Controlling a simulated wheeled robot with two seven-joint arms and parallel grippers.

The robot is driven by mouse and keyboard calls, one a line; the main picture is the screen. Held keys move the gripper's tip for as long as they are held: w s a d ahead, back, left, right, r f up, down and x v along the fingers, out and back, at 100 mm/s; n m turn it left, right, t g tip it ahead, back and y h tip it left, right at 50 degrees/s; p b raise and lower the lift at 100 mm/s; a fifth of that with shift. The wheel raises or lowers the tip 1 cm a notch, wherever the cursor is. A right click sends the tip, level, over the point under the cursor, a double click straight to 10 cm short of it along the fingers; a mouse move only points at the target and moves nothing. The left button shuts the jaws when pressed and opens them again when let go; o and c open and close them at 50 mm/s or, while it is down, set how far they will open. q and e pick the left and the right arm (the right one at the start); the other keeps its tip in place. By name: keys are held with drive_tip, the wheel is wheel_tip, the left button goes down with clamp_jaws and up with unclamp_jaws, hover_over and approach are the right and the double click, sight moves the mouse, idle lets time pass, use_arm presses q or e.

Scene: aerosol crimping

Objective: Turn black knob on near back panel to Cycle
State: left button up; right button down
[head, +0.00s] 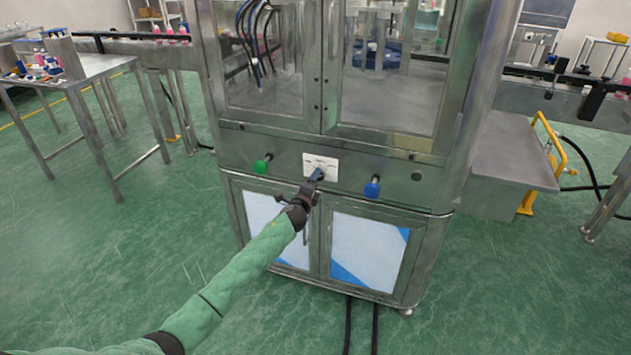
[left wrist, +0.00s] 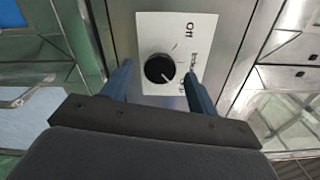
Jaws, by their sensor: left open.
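The black knob (left wrist: 160,68) sits on a white label plate (left wrist: 150,30) in the left wrist view. The label reads "Off" near one end, with smaller blurred words further along. The knob's light pointer mark is toward the smaller words, but which word cannot be told. My left gripper (left wrist: 158,82) is open, its two dark blue fingers on either side of the knob with gaps to it. In the head view the left gripper (head: 316,175) is in front of the white plate (head: 322,162) and hides the knob. My right gripper is not in view.
A green knob (head: 261,166) is left of the plate and a blue knob (head: 372,188) is right of it on the same steel panel. Cabinet doors (head: 367,252) are below. A steel table (head: 90,68) stands at left.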

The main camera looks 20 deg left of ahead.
use_arm(q)
drive_tip(key=s, duration=0.6)
drive_tip(key=shift+b, duration=0.4)
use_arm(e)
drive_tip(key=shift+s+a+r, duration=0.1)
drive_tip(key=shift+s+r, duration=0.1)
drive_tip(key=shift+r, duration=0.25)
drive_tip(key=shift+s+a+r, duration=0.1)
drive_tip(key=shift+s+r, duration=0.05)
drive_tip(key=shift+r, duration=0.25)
use_arm(q)
drive_tip(key=shift+a, duration=0.1)
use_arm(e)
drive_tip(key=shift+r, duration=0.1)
use_arm(q)
drive_tip(key=shift+f, duration=0.1)
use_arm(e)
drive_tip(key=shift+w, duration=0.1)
